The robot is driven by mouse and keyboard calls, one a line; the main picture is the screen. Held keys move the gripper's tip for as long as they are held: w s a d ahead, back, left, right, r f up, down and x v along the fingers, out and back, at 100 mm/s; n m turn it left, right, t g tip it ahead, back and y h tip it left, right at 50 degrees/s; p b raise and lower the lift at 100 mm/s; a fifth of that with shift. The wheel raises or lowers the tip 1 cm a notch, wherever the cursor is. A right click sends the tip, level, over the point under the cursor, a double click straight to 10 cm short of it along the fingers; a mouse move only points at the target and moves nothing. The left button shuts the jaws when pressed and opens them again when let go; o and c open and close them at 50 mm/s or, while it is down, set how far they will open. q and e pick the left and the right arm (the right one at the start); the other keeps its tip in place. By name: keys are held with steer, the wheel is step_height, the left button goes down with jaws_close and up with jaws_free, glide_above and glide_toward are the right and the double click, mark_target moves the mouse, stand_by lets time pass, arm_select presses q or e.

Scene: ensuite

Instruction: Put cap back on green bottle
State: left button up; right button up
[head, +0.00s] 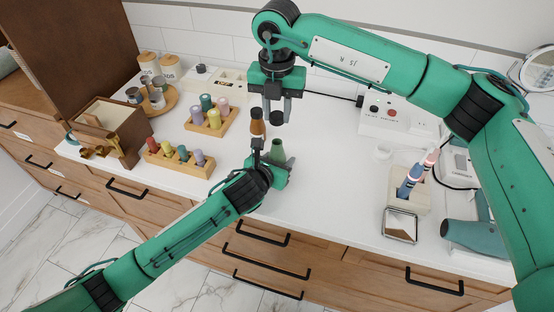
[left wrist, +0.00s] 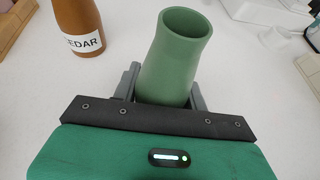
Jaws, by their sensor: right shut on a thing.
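The green bottle (head: 277,151) stands upright on the white counter with its mouth open. In the left wrist view the green bottle (left wrist: 172,60) stands between the fingers of my left gripper (left wrist: 165,88), which are on both sides of it and look slightly apart from it. My left gripper (head: 272,163) is low at the counter, by the bottle. My right gripper (head: 279,108) points down above the bottle, shut on a dark cap (head: 277,118). The cap is held apart from the bottle mouth, with a gap below it.
A brown bottle (head: 257,127) labelled "CEDAR" (left wrist: 80,25) stands close to the left. Wooden racks of coloured bottles (head: 181,159) are further left. A holder with brushes (head: 406,196) and a hair dryer (head: 472,236) are at right. The counter right of the green bottle is clear.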

arm_select(q)
steer(key=c, duration=0.3)
arm_select(e)
glide_above(277, 142)
steer(key=shift+f, duration=2.5)
steer(key=shift+f, duration=0.9)
arm_select(q)
jaws_close()
arm_select(e)
steer(key=shift+f, duration=0.6)
steer(key=m, duration=0.9)
steer(key=shift+m, duration=0.4)
